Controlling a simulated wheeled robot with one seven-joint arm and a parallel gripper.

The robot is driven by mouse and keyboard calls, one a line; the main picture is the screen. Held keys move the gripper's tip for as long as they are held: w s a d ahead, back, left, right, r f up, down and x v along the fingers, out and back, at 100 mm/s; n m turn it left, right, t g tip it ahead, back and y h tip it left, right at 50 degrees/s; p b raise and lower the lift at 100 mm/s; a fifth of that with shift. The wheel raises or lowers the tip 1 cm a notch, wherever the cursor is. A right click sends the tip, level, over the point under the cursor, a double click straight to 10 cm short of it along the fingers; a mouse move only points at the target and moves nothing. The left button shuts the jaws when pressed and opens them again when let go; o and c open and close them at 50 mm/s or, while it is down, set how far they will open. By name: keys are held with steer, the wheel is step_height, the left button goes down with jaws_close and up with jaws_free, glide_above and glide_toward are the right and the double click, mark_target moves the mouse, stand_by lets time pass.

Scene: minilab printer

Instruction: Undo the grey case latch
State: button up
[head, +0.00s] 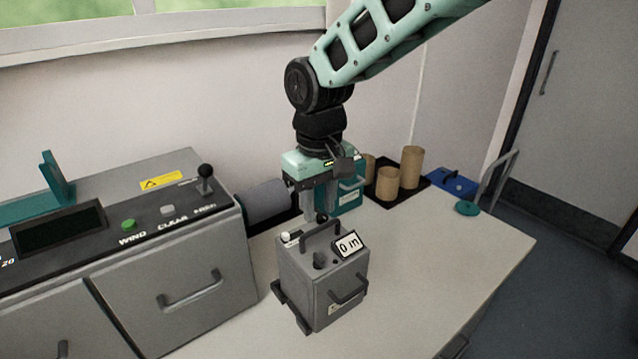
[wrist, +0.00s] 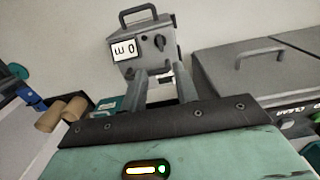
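The grey case (head: 302,290) stands on the worktop below my gripper, with a dark handle on top and another on its front. Its sloped face carries a white label (head: 347,245) and a dark knob (head: 319,260). A small pale knob (head: 287,237) sits at its upper left edge; I cannot tell whether this is the latch. The case (wrist: 145,45) also shows beyond my fingers in the wrist view, with its dark knob (wrist: 158,42). My gripper (head: 318,212) is above the back of the case. Its two fingers (wrist: 160,78) are apart, with nothing seen held between them.
A large grey machine (head: 190,285) with buttons and a lever stands close left. Behind are a grey roll (head: 265,200), a teal box (head: 349,190) and cardboard tubes (head: 411,166) on a black tray. A blue box (head: 455,183) is farther right. The worktop (head: 440,265) right of the case is clear.

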steer(key=shift+r, duration=2.65)
steer(key=s+d+f, duration=0.2)
steer(key=s+d, duration=0.2)
steer(key=s, duration=0.4)
steer(key=s+d+f, duration=0.2)
steer(key=s+d, duration=0.1)
steer(key=s, duration=0.5)
steer(key=s+d+f+n, duration=0.1)
steer(key=s+d, duration=0.3)
steer(key=s, duration=0.4)
steer(key=shift+s+d+f+y, duration=0.3)
steer(key=shift+s+f, duration=0.05)
steer(key=shift+f, duration=0.05)
